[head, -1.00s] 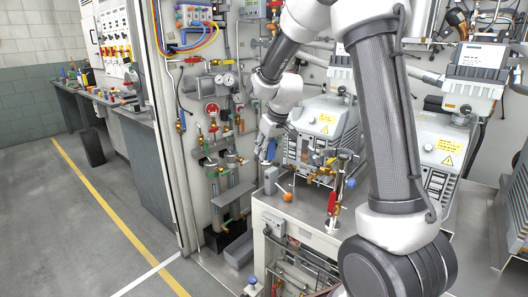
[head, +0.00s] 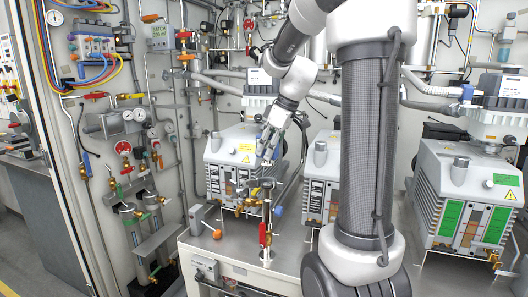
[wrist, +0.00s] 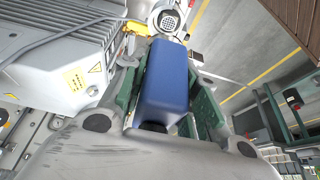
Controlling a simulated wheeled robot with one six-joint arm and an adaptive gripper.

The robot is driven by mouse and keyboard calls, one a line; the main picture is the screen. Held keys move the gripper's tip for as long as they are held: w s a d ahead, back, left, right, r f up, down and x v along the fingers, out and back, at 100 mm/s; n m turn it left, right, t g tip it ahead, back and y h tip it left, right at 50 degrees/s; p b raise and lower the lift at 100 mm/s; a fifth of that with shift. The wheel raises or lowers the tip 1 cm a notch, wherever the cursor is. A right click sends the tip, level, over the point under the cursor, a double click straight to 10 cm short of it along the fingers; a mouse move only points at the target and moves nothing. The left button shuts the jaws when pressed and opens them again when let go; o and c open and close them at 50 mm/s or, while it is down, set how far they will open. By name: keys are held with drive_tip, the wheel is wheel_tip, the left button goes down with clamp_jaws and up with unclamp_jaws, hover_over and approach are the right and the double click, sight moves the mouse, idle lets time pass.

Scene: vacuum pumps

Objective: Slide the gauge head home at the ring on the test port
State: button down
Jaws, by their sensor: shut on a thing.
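The gauge head looks like a blue block with rounded edges (wrist: 166,82) in the wrist view. My gripper (wrist: 165,95) is shut on it, with a dark green finger on each side. In the head view my gripper (head: 266,151) points down over the bench, above brass fittings with valves (head: 252,200) that appear to be the test port. The gauge head is mostly hidden by the fingers there. The ring on the port is too small to make out, and I cannot tell whether the gauge head touches it.
A grey pump (head: 231,160) stands behind my gripper, and another (head: 320,165) to its right. A red-handled valve (head: 263,236) and an orange-knobbed lever (head: 216,233) rise from the bench (head: 225,257). Pipes and gauges line the wall panel at left.

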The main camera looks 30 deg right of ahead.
drive_tip(key=shift+d, duration=0.1)
drive_tip(key=shift+f, duration=2.3)
